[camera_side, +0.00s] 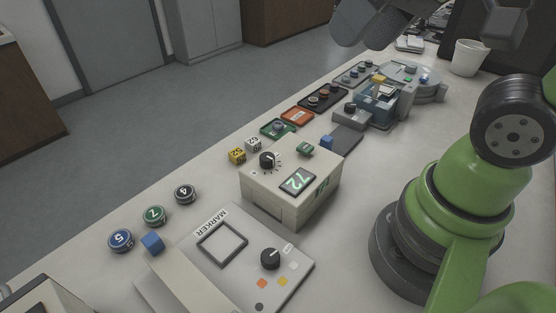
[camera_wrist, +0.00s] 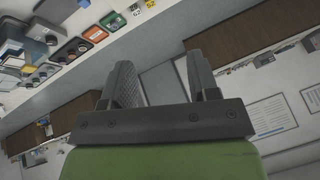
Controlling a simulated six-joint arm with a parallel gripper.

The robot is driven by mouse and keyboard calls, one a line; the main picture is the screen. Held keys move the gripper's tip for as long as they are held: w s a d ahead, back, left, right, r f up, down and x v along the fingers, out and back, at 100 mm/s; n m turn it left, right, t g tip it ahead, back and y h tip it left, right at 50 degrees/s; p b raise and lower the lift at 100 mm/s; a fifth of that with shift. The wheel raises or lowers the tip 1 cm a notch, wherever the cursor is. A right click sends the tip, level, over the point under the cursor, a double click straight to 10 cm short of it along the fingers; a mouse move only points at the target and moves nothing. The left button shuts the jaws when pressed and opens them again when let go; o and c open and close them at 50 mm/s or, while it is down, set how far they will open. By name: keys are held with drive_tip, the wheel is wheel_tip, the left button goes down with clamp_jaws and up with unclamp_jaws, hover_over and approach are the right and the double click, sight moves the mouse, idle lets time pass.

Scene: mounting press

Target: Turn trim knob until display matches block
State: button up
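A beige box (camera_side: 290,205) stands mid-table in the side view. Its tilted top has a display (camera_side: 297,181) reading 72 in light digits on green, and a black knob (camera_side: 267,160) with tick marks around it. Beside its far left corner sit a yellow block (camera_side: 237,156) and a white block (camera_side: 253,144) with dark digits; the yellow one seems to read 52, the white one 62, both too small to be sure. My gripper (camera_wrist: 160,65) is open and empty in the wrist view, in the air and apart from the box and knob. Its fingertips are not clearly visible in the side view.
A marker panel (camera_side: 205,268) with a second black knob (camera_side: 270,259) lies in front. Round numbered pucks (camera_side: 153,215) lie left. A green tray (camera_side: 278,128), an orange tray (camera_side: 297,117) and a blue-grey device (camera_side: 378,103) stand farther back. A white cup (camera_side: 468,58) stands far right.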

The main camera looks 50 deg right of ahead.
drive_tip(key=w+a+f+n+g, duration=0.1)
drive_tip(key=w+f+n+g, duration=0.25)
drive_tip(key=w, duration=0.35)
drive_tip(key=n+g+h, duration=0.2)
drive_tip(key=n+g, duration=0.1)
drive_tip(key=n, duration=0.1)
hover_over(266, 156)
wheel_tip(266, 156, down, 9)
drive_tip(key=shift+f+n, duration=0.25)
drive_tip(key=shift+f, duration=0.6)
wheel_tip(266, 156, down, 9)
drive_tip(key=c, duration=0.9)
